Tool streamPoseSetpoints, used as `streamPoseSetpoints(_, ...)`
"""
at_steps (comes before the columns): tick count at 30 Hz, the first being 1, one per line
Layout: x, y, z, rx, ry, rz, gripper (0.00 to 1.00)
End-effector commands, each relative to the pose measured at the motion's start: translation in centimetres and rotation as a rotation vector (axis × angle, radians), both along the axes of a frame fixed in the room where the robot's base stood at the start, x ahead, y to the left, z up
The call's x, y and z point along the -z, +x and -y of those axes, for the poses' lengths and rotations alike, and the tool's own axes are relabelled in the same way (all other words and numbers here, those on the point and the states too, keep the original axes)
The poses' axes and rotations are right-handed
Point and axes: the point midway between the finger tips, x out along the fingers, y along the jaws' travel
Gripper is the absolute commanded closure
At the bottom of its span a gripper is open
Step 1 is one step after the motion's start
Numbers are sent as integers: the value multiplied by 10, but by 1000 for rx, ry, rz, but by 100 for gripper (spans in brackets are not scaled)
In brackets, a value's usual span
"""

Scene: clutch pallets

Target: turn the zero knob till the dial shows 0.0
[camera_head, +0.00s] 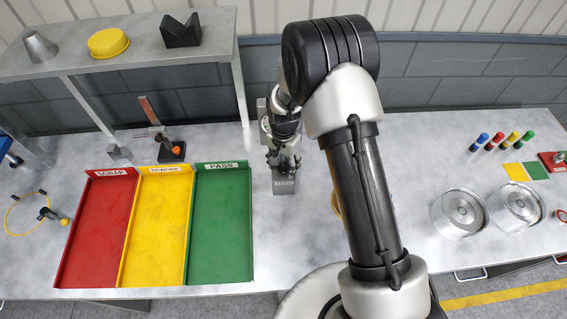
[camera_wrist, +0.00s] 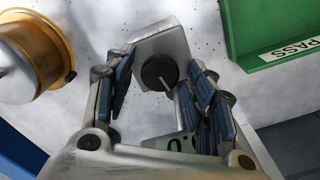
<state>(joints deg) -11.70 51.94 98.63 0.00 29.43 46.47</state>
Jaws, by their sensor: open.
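The zero knob (camera_wrist: 155,76) is a round black knob with a pale pointer line, on a grey metal housing (camera_wrist: 164,44) in the wrist view. My gripper (camera_wrist: 163,62) is open, with one blue-padded finger on each side of the knob. The left finger stands clear of it; the right finger is close, and I cannot tell whether it touches. A pale panel with dark digits (camera_wrist: 176,144) shows below the knob, partly hidden by the right finger, so the full reading is not legible. In the head view my gripper (camera_head: 283,155) is over the grey unit (camera_head: 284,187).
The green PASS tray (camera_head: 222,230) stands just left of the unit, beside the yellow (camera_head: 155,230) and red (camera_head: 97,235) trays. A yellow-and-silver round part (camera_wrist: 35,55) is near my left finger in the wrist view. Two metal dishes (camera_head: 459,212) stand at the right.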

Motion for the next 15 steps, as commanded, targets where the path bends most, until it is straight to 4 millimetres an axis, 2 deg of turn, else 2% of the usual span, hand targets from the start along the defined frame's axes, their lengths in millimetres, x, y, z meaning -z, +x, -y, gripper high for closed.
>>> streamPoseSetpoints(10, -1, 0, 0, 0, 0, 1, 46)
streamPoseSetpoints(15, -21, 2, 0, 0, 1, 4, 46)
